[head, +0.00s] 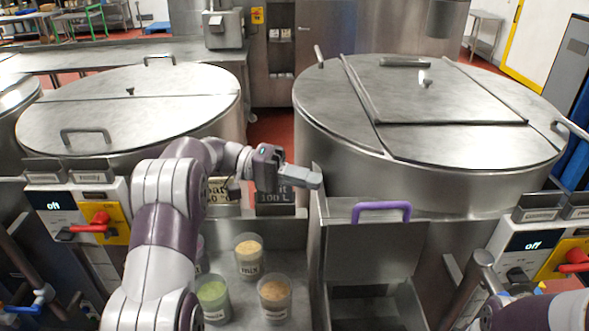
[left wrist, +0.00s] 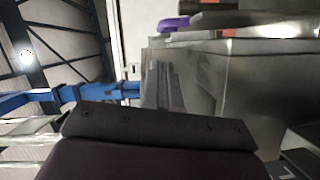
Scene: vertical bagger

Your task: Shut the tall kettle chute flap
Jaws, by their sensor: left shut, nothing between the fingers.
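The chute flap is a grey metal panel (head: 372,250) with a purple handle (head: 382,206) along its upper part, in front of the right-hand kettle (head: 340,165). Below the panel the chute's inside (head: 375,308) shows uncovered. The purple handle also shows near the top of the left wrist view (left wrist: 173,25). My left gripper (head: 314,180) is shut and empty, at the upper left of the chute and left of the handle, apart from it. My right gripper is out of view; only part of my right arm shows at the lower right.
A second lidded kettle (head: 130,105) stands at the left. Cups of powder, one tan (head: 249,262), one green (head: 213,298) and one brown (head: 274,300), stand below my left arm. Control boxes with red levers (head: 95,222) flank both sides. A chute side wall (head: 319,235) rises near my left gripper.

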